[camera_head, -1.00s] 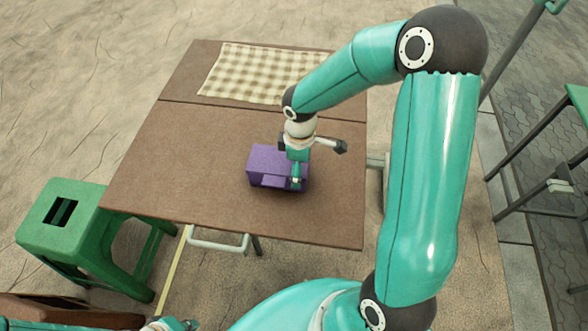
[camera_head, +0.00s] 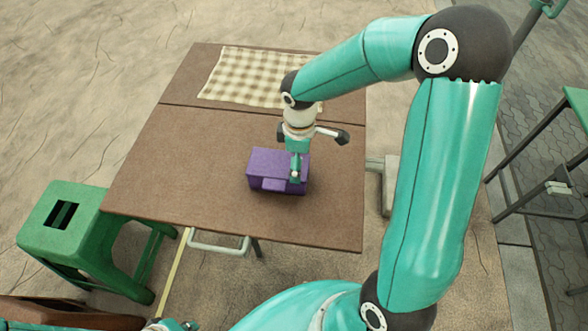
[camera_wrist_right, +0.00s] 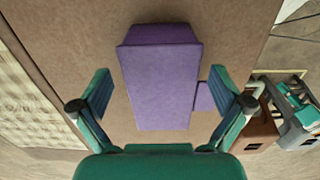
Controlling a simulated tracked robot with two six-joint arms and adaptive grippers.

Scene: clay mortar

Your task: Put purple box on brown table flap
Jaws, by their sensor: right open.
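The purple box (camera_head: 265,164) lies on the near part of the brown table (camera_head: 190,160). A seam (camera_head: 230,112) runs across the table and sets off the far flap (camera_head: 190,75). My right gripper (camera_head: 297,165) points down over the right part of the box. In the right wrist view, its open fingers stand apart on either side of the box (camera_wrist_right: 158,85), with visible gaps. A small teal end piece (camera_head: 170,325) at the bottom left edge may be my left gripper. Most of it is cut off.
A checked cloth (camera_head: 255,75) covers much of the far flap. A green stool (camera_head: 65,220) stands at the table's left. The near brown surface around the box is clear. A green-topped table (camera_head: 575,105) stands at the far right.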

